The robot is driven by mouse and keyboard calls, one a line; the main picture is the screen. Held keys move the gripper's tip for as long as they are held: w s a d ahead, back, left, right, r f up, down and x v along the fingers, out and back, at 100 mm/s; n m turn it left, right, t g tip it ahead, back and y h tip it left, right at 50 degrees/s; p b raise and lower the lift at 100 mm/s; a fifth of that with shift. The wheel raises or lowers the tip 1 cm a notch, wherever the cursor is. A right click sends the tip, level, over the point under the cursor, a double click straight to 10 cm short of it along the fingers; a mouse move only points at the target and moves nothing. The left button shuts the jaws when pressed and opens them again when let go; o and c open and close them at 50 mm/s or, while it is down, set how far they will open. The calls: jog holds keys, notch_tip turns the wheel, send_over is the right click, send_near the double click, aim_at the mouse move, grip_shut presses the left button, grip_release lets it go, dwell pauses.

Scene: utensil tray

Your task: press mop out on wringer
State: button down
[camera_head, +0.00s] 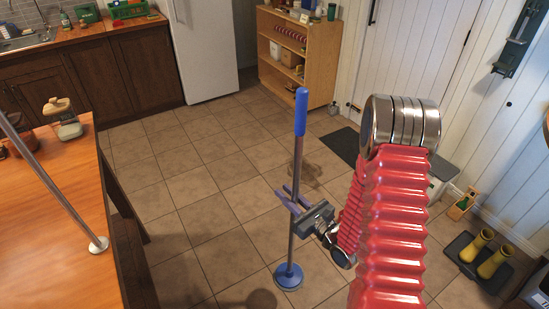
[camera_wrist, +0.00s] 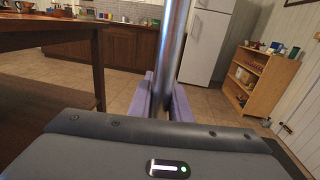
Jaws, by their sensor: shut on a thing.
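The mop has a blue grip (camera_head: 301,112), a grey metal shaft (camera_head: 296,165) and a round blue head (camera_head: 288,278). It stands close to upright in the head view, head down; I cannot tell whether the head touches the floor. My gripper (camera_head: 293,200) is shut on the shaft, below the blue grip. In the wrist view the shaft (camera_wrist: 174,45) rises between the purple fingers of my gripper (camera_wrist: 160,102). I cannot make out a wringer for certain. A dark green device (camera_head: 517,45) hangs on the right wall.
A wooden table (camera_head: 60,220) with a bench stands at the left. A shelf (camera_head: 265,50), a white fridge (camera_head: 205,50) and kitchen cabinets (camera_head: 80,80) line the back. Yellow boots (camera_head: 485,255) stand on a tray at the right. The tiled floor (camera_head: 195,170) between is mostly clear.

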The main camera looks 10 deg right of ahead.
jog(key=w+d+r+m+h, duration=0.1)
jog(key=d+r, duration=0.2)
jog(key=r, duration=0.2)
jog(key=w+d+r+m+t+h, duration=0.1)
jog(key=d+r+h, duration=0.1)
jog(key=r, duration=0.4)
jog(key=shift+d, duration=0.5)
jog(key=shift+s, duration=0.15)
